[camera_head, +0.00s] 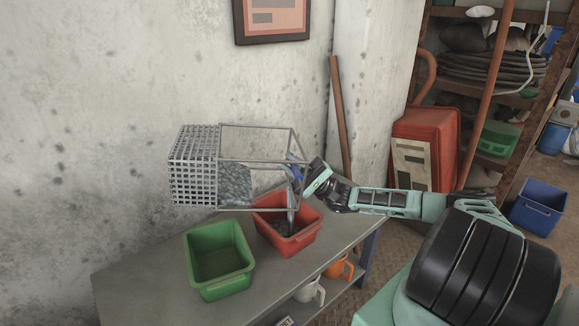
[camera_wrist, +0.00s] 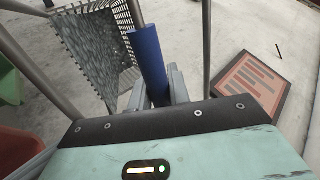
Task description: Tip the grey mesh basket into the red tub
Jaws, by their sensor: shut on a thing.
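The grey mesh basket (camera_head: 192,166) is held in the air above the bench, mesh end to the left, its open wire frame reaching right toward my gripper. Grey material shows inside its lower part. My gripper (camera_head: 305,176) is shut on the basket's blue handle (camera_wrist: 149,62), which stands between the fingers in the wrist view. The red tub (camera_head: 310,227) sits on the bench below the basket's right end. A narrow grey-blue piece or stream hangs over the tub; I cannot tell which. Something dark grey shows inside the tub.
A green tub (camera_head: 218,285) stands on the grey bench (camera_head: 130,290) left of the red tub. Cups, one orange (camera_head: 340,268), one white (camera_head: 309,292), sit on a lower shelf. The concrete wall is close behind. A wooden pole (camera_head: 339,115) leans on it.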

